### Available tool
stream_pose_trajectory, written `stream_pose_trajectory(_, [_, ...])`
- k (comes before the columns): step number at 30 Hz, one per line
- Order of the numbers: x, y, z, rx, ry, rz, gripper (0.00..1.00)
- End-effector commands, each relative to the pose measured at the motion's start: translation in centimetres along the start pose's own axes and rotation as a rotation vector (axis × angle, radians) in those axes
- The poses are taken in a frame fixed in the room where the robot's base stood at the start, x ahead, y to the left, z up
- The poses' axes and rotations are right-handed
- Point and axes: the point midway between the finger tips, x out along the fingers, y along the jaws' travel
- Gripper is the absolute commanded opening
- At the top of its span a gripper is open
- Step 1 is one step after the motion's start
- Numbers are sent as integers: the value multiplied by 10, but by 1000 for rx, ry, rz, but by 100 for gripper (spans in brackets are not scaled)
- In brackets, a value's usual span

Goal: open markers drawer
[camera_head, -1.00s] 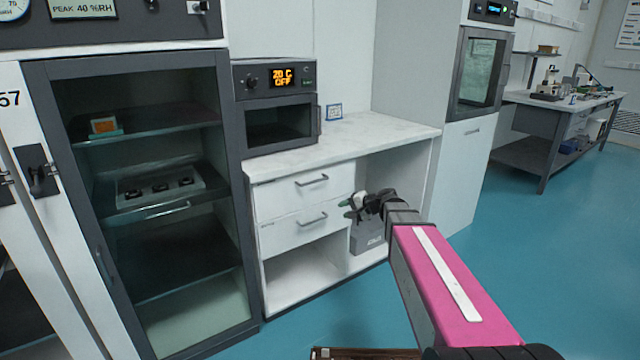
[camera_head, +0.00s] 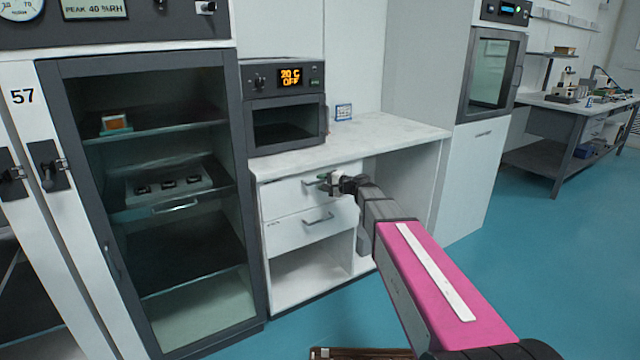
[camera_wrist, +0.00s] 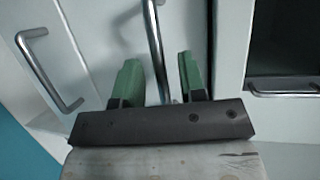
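Two white drawers sit under the counter, an upper drawer (camera_head: 283,199) and a lower drawer (camera_head: 290,236), both looking shut. No readable label tells me which holds markers. My gripper (camera_head: 326,183) is at the front of the upper drawer and hides part of its handle. In the wrist view, the upper drawer's handle (camera_wrist: 154,45) passes between the two green fingers of my gripper (camera_wrist: 158,78). The fingers are apart, with a gap on each side of the bar. The lower drawer's handle (camera_head: 318,219) is free; it also shows in the wrist view (camera_wrist: 48,72).
A dark-framed glass cabinet (camera_head: 235,200) stands left of the drawers. A small oven (camera_head: 284,110) sits on the pale countertop (camera_head: 380,135). An open shelf space (camera_head: 300,280) lies below the drawers. A tall white cabinet (camera_head: 470,180) stands right; blue floor (camera_head: 560,270) there is clear.

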Motion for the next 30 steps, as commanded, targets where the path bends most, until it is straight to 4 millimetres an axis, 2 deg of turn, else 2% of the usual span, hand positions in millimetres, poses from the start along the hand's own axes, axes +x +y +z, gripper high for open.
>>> stream_pose_trajectory(5, [14, 0, -1, 0, 0, 0, 38])
stream_pose_trajectory(14, [16, 0, 0, 0, 0, 0, 38])
stream_pose_trajectory(15, [16, 0, 0, 0, 0, 0, 34])
stream_pose_trajectory(17, [16, 0, 0, 0, 0, 0, 15])
stream_pose_trajectory(18, [16, 0, 0, 0, 0, 0, 2])
stream_pose_trajectory(30, [15, 0, 0, 0, 0, 1, 0])
